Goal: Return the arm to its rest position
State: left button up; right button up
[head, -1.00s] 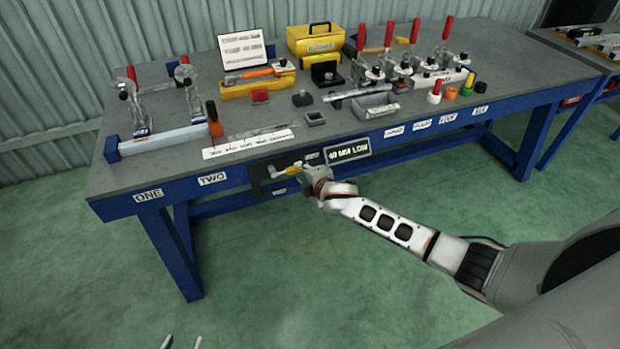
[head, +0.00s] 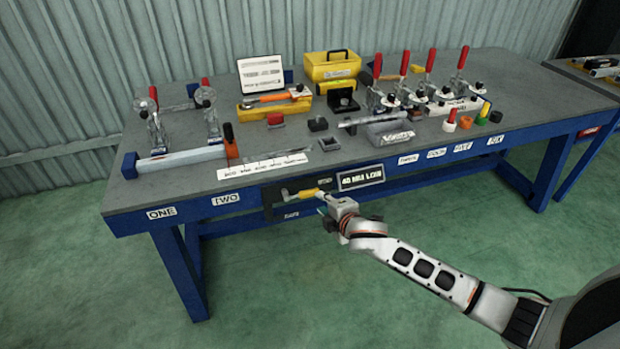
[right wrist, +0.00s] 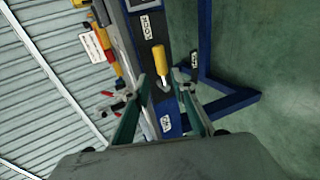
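My right arm reaches in from the lower right of the head view. Its gripper (head: 326,212) is just in front of the blue workbench's (head: 190,199) front edge. In the right wrist view the gripper (right wrist: 160,88) has its two fingers apart with nothing clasped between them. A yellow-handled tool (head: 306,193) is at the dark panel on the bench front, just beyond the fingertips. It also shows in the right wrist view (right wrist: 160,60), between the finger lines but farther away. My left gripper is not in view.
On the bench top are red-handled clamps (head: 405,65), a yellow box (head: 332,66), an orange tool in a yellow tray (head: 275,102), a grey bin (head: 390,133) and a long pale bar (head: 182,158). The green floor (head: 270,300) in front is open.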

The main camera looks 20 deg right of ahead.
jog(key=s+a+f+m+g+y, duration=0.1)
jog(key=s+a+f+m, duration=0.15)
jog(key=s, duration=0.45)
jog(key=s+a+f+m, duration=0.1)
jog(key=s+f+m, duration=0.3)
jog(key=s, duration=0.3)
jog(key=s+a+f+m+g+y, duration=0.1)
jog(key=s+a+f+m, duration=0.2)
jog(key=s, duration=0.5)
jog(key=s+d+f+m, duration=0.1)
jog(key=s+d+m, duration=0.3)
jog(key=s, duration=0.5)
jog(key=shift+d+f+m+h, duration=0.25)
jog(key=shift+f+m+h, duration=0.15)
jog(key=shift+m, duration=0.25)
